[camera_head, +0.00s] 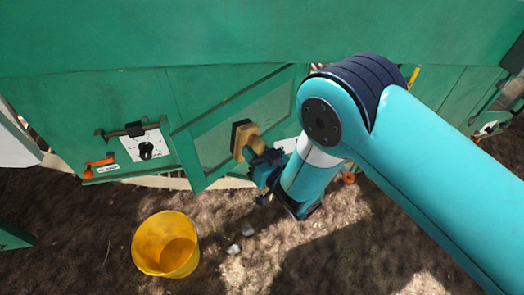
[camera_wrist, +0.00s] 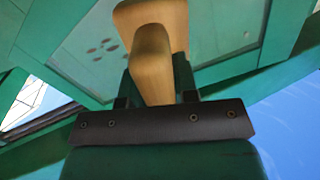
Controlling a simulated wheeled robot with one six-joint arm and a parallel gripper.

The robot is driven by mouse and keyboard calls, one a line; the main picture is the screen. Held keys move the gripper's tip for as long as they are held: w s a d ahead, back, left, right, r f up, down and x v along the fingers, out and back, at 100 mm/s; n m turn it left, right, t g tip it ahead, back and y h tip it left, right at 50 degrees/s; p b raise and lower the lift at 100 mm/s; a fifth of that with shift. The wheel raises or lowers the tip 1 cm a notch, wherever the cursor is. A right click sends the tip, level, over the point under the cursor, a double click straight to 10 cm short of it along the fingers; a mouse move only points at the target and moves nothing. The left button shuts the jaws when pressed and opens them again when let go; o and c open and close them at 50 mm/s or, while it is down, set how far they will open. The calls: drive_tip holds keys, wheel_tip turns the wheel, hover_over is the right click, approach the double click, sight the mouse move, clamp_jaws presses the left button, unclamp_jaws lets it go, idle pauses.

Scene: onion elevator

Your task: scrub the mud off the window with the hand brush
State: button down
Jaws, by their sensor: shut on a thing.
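The hand brush (camera_head: 249,141) has a tan wooden body and a dark bristle side turned to the window. My gripper (camera_head: 262,160) is shut on its handle. The window (camera_head: 213,146) is a greyish pane in a slanted green frame, and the brush is at its right part. I cannot tell whether the bristles touch the pane. In the wrist view, the brush's wooden back and handle (camera_wrist: 152,62) rise between my fingers, and the bristles are hidden. Several brown mud spots (camera_wrist: 103,49) show on the pane (camera_wrist: 225,38) left of the brush.
A yellow bucket (camera_head: 166,244) stands on the soil below the window. A white panel with a black knob (camera_head: 146,149) and an orange-handled lever (camera_head: 100,163) are on the green wall to the left. Small pale stones (camera_head: 234,249) lie right of the bucket.

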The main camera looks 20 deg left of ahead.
sight(239, 157)
drive_tip(key=shift+s+a+r, duration=0.15)
drive_tip(key=shift+a+r, duration=0.15)
drive_tip(key=shift+a, duration=0.15)
drive_tip(key=s+a+b, duration=0.2)
drive_tip(key=s, duration=0.1)
drive_tip(key=shift+a+r, duration=0.1)
drive_tip(key=shift+s+a+r+p, duration=0.15)
drive_tip(key=shift+s+a+p, duration=0.15)
drive_tip(key=shift+p, duration=0.7)
drive_tip(key=p, duration=0.3)
drive_tip(key=shift+s+d+p, duration=0.15)
drive_tip(key=shift+p, duration=0.2)
drive_tip(key=shift+w+d+r+b, duration=0.1)
drive_tip(key=shift+w+d+b, duration=0.3)
drive_tip(key=shift+w, duration=0.3)
drive_tip(key=shift+w+d+f+b, duration=0.1)
drive_tip(key=shift+w+d+b, duration=0.1)
drive_tip(key=shift+w+d, duration=0.45)
drive_tip(key=shift+w+d+r+b, duration=0.1)
drive_tip(key=shift+w+d+b, duration=0.25)
drive_tip(key=shift+w, duration=0.4)
drive_tip(key=shift+w+d+r+p, duration=0.15)
drive_tip(key=shift+w+d+p, duration=0.5)
drive_tip(key=shift+p, duration=0.25)
drive_tip(key=shift+w+d+p, duration=0.5)
drive_tip(key=shift+w+d, duration=0.15)
drive_tip(key=shift+w, duration=0.15)
